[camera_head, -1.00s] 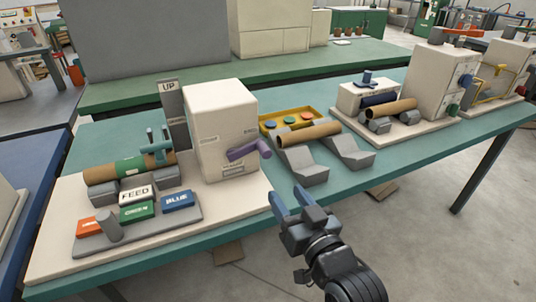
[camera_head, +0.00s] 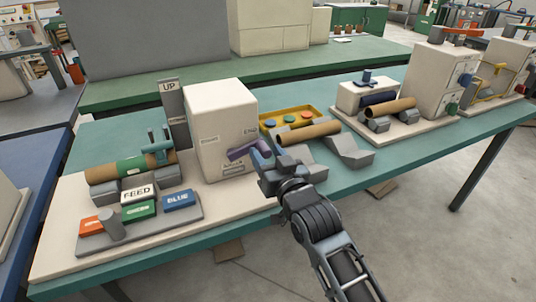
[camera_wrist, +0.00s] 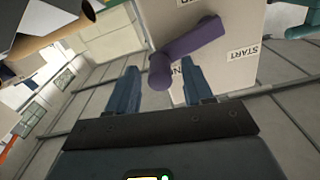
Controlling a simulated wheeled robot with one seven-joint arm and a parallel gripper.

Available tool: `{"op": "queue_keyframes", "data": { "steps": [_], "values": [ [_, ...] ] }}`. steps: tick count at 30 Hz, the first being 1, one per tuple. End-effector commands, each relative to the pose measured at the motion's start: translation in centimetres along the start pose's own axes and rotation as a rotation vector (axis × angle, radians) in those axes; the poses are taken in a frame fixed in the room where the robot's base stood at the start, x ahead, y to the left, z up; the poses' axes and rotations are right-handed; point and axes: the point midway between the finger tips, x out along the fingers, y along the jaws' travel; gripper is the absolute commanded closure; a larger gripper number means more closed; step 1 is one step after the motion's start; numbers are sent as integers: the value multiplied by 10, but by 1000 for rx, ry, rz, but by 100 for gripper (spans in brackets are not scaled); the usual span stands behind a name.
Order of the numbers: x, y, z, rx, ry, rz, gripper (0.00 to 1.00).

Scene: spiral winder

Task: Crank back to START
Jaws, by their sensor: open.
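The purple crank (camera_head: 240,152) is on the front face of the cream winder box (camera_head: 220,110). Its arm slants to the right in the head view, on the END label side, away from the START label (camera_head: 208,140). My gripper (camera_head: 260,158) is open in front of the crank's handle end. In the wrist view the crank (camera_wrist: 185,45) runs down to its round handle end, which appears between my two spread fingertips (camera_wrist: 160,68). Contact cannot be told.
A brown tube (camera_head: 307,134) on grey cradles and a yellow tray (camera_head: 268,124) are to the right. Open floor lies in front of the bench.

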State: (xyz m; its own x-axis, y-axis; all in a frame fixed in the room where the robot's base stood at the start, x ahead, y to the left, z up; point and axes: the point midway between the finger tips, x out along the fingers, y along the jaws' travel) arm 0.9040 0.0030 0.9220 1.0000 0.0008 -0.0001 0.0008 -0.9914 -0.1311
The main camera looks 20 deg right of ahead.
Motion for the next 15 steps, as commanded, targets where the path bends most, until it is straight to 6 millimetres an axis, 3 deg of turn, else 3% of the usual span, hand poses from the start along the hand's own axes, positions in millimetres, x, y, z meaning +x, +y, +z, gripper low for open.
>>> {"op": "queue_keyframes", "data": {
  "steps": [7, 15],
  "values": [
    [0, 0, 0, 0, 0, 0, 49],
    [0, 0, 0, 0, 0, 0, 75]
  ]
}}
